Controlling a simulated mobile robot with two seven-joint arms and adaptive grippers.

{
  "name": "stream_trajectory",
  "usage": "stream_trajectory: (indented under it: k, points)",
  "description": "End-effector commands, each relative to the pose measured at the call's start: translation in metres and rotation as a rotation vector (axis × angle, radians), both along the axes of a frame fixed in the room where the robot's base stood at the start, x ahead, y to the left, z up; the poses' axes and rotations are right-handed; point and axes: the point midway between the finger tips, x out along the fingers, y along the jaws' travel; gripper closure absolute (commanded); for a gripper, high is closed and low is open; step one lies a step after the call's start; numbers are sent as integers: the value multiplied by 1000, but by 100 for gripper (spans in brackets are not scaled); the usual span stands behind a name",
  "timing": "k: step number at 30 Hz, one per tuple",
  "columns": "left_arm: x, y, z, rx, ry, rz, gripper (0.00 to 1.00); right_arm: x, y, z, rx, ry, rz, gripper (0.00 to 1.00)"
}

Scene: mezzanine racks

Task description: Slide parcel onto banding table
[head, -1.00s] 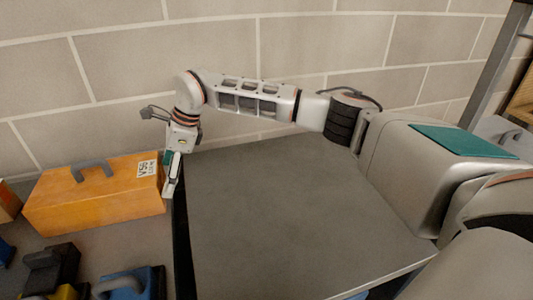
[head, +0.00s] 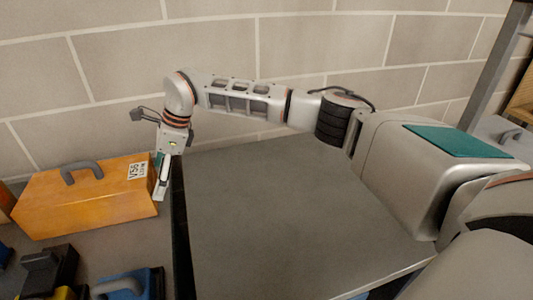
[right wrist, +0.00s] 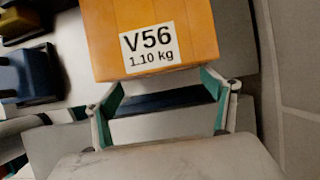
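The parcel is an orange box (head: 90,207) with a grey handle on top, at the left of the head view. Its end label reads V56, 1.10 kg, and this end faces the right wrist camera (right wrist: 150,62). It sits on the grey surface left of the banding table (head: 300,215), a broad bare grey top. My right gripper (head: 160,195) is at the parcel's label end, pointing down. In the right wrist view its teal-padded fingers (right wrist: 163,80) are spread with nothing gripped. I cannot tell whether the tips touch the parcel. My left gripper is not in view.
A dark gap (head: 181,240) separates the parcel's surface from the banding table. A blue box (head: 130,284) and a dark box (head: 48,270) stand in front of the parcel. A block wall (head: 330,50) closes off the back.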

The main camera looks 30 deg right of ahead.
Motion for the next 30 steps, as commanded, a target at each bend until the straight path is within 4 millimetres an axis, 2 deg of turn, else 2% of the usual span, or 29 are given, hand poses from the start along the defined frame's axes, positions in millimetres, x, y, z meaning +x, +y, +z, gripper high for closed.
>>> stream_trajectory:
  k: [30]
  points:
    - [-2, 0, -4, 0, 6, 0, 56, 3, 12, 0, 1, 0, 1, 17]
